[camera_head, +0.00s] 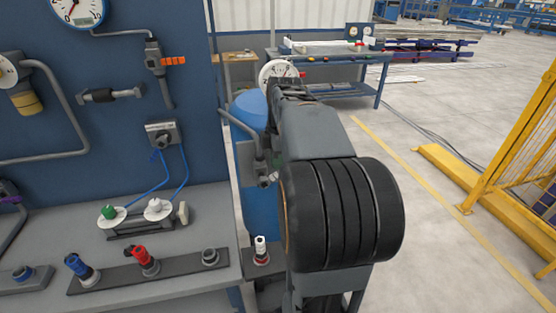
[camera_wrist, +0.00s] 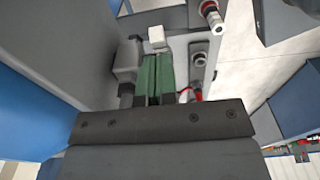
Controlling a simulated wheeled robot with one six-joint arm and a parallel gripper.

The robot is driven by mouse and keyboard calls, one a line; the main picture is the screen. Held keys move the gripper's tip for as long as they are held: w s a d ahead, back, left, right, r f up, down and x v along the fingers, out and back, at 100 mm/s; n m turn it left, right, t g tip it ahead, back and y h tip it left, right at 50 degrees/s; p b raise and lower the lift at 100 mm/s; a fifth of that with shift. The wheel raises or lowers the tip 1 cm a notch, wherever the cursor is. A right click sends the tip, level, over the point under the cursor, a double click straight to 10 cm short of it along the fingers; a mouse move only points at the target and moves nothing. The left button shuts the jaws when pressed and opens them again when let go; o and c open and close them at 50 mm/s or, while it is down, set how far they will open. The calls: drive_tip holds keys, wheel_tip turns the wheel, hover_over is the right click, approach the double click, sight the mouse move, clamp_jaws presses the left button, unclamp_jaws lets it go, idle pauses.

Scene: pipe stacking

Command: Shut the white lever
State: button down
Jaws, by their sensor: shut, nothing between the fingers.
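A small upright lever with a white top (camera_head: 260,243) and a red ring stands on a dark plate just off the bench's right end in the head view. It looks like the white lever. In the wrist view, my gripper (camera_wrist: 155,80) shows two green fingers side by side, shut and empty. A small red part (camera_wrist: 197,96) shows beside the fingers, partly hidden by the dark gripper body; I cannot tell whether it belongs to the white lever.
A blue panel (camera_head: 110,130) with pipes rises behind.

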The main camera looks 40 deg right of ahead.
drive_tip(key=shift+s+d+f+y, duration=0.1)
drive_tip(key=shift+d+f+y, duration=0.05)
drive_tip(key=shift+d+y, duration=0.15)
drive_tip(key=shift+s+d+f+t+y, duration=0.2)
drive_tip(key=shift+d+f+t+y, duration=0.15)
drive_tip(key=shift+t+y, duration=0.2)
drive_tip(key=shift+s+d+f+t+y+b, duration=0.2)
drive_tip(key=shift+d+f+t+y+b, duration=0.3)
drive_tip(key=shift+y, duration=0.65)
drive_tip(key=shift+s+d+f, duration=0.1)
drive_tip(key=shift+d+f, duration=0.05)
drive_tip(key=shift+f, duration=0.4)
